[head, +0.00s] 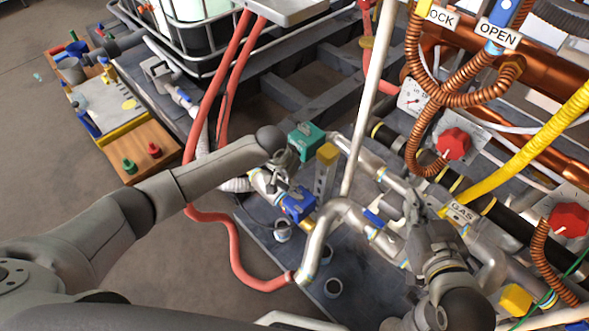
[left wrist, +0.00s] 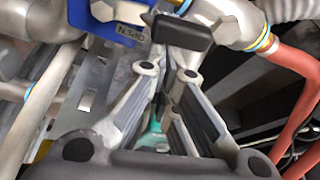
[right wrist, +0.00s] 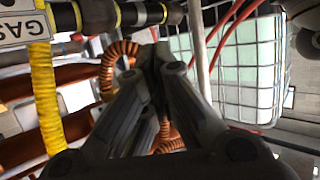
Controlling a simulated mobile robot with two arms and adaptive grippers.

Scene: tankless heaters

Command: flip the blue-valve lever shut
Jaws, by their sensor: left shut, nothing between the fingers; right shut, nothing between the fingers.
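The blue valve (head: 298,203) sits on a silver pipe near the middle of the head view. Its blue body (left wrist: 108,18) is at the top of the left wrist view, with a dark grey lever-like block (left wrist: 183,34) beside it. My left gripper (left wrist: 166,80) is shut and empty, with its tips just below that block; I cannot tell whether they touch it. In the head view my left arm's end partly hides the lever area. My right gripper (head: 413,200) is shut and empty above the pipes to the right; it also shows in the right wrist view (right wrist: 155,58).
Red hoses (head: 232,240) curve around the left of the pipes. A teal block (head: 306,140) and a yellow-topped post (head: 327,155) stand close to the valve. Yellow (head: 530,140) and copper hoses (head: 420,130) crowd the right.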

